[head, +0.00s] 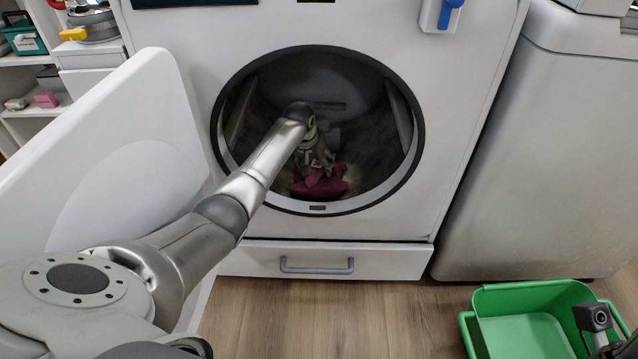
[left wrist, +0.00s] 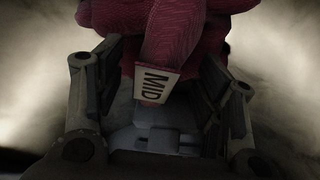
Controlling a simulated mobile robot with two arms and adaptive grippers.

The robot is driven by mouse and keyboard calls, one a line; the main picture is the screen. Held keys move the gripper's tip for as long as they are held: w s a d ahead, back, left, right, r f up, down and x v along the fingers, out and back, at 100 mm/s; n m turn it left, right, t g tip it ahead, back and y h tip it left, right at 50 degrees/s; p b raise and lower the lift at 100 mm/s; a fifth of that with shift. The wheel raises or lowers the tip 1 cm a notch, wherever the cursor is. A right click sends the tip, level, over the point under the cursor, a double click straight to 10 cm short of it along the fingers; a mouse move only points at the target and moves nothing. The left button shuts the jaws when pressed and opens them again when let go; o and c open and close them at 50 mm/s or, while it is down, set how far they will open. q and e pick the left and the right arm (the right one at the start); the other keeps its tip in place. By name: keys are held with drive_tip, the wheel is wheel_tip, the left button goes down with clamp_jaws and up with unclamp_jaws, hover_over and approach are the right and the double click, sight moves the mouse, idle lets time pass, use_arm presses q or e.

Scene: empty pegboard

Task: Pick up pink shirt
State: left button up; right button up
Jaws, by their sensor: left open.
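The pink shirt (head: 333,186) lies crumpled on the floor of the drum, near the front rim of the round opening. In the left wrist view the dark pink ribbed cloth (left wrist: 195,30) bears a white tag (left wrist: 155,82) that reads "MID". My left gripper (head: 316,172) reaches through the opening down to the shirt. Its fingers (left wrist: 158,78) are apart, with a fold of cloth and the tag between them. I cannot tell whether the fingers touch the cloth. Part of my right wrist shows at the lower right edge; its fingers are not clear.
The white machine (head: 460,130) has its door (head: 110,165) swung open to the left, beside my left arm. The dark opening rim (head: 222,135) surrounds my forearm. A green basket (head: 490,300) stands on the floor at the lower right. Wooden floor (head: 350,315) is clear in front.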

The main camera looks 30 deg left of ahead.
use_arm(q)
drive_tip(key=shift+w+f+b, duration=0.15)
drive_tip(key=shift+f+b, duration=0.15)
drive_tip(key=shift+f, duration=0.05)
drive_tip(key=shift+r, duration=0.1)
clamp_jaws()
